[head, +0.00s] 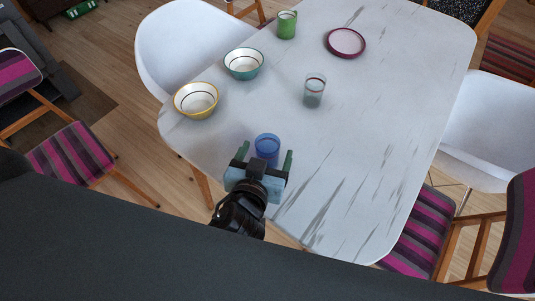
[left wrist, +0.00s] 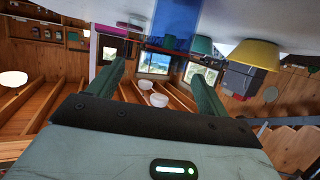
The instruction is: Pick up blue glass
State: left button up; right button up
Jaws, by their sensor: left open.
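The blue glass (head: 267,147) stands upright on the white marbled table (head: 370,120), near its front left edge. My left gripper (head: 265,158) is open, with its green fingers on either side of the glass in the head view. In the left wrist view the blue glass (left wrist: 175,24) shows ahead of and between the open fingers (left wrist: 160,82), at the top of the picture. I cannot tell how far the glass sits inside the jaws. No finger visibly touches it. My right gripper is not in view.
A yellow bowl (head: 197,100) and a teal bowl (head: 244,63) stand to the left. A clear glass (head: 314,91), a green mug (head: 287,24) and a magenta-rimmed plate (head: 345,43) are farther back. Chairs surround the table. The tabletop right of the blue glass is clear.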

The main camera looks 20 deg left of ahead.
aim_at(270, 137)
pick_arm(q)
jog(key=x, duration=0.4)
jog(key=shift+w+a+f, duration=0.25)
jog(key=shift+a+f, duration=0.05)
jog(key=shift+a, duration=0.05)
jog(key=c, duration=1.4)
jog(key=shift+r, duration=0.15)
jog(key=shift+c, duration=0.2)
